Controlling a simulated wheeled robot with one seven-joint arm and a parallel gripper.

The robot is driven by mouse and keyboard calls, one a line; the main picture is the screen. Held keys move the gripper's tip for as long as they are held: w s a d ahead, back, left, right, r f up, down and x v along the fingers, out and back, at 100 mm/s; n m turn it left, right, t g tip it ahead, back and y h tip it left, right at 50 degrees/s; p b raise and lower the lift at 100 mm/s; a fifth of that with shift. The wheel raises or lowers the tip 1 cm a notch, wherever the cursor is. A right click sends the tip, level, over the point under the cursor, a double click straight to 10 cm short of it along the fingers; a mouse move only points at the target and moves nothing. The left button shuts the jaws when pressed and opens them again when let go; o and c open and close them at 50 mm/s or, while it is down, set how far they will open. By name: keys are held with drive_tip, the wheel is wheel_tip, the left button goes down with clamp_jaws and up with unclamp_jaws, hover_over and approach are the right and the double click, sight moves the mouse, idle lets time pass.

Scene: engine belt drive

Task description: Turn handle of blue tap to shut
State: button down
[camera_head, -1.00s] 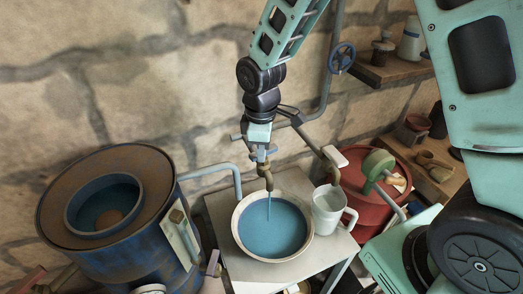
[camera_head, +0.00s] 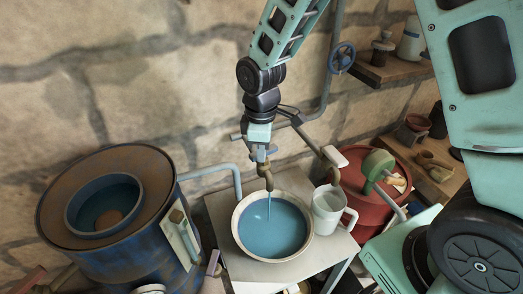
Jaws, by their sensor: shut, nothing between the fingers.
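A brass tap (camera_head: 265,174) stands over a wide cream basin (camera_head: 237,239) holding blue water. A thin, faint stream of water (camera_head: 269,208) hangs below its spout. My gripper (camera_head: 261,154) is shut, pointing down, right at the top of this tap. It hides the tap's handle, so I cannot see the handle's colour or angle. I cannot tell whether the fingers touch it.
A second tap with a white handle (camera_head: 335,156) is to the right, above a white mug (camera_head: 327,207). A blue valve wheel (camera_head: 342,56) is on the wall pipe. A rusty blue barrel (camera_head: 107,257) stands left and a red drum (camera_head: 372,207) right.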

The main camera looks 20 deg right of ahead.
drive_tip(key=shift+f, duration=0.1)
wheel_tip(320, 180, down, 4)
drive_tip(key=shift+r+b, duration=0.25)
drive_tip(key=shift+b, duration=0.9)
drive_tip(key=shift+w, duration=0.1)
drive_tip(key=shift+w+a+r, duration=0.1)
drive_tip(key=shift+w+a, duration=0.3)
drive_tip(key=shift+w, duration=0.45)
drive_tip(key=shift+s, duration=0.1)
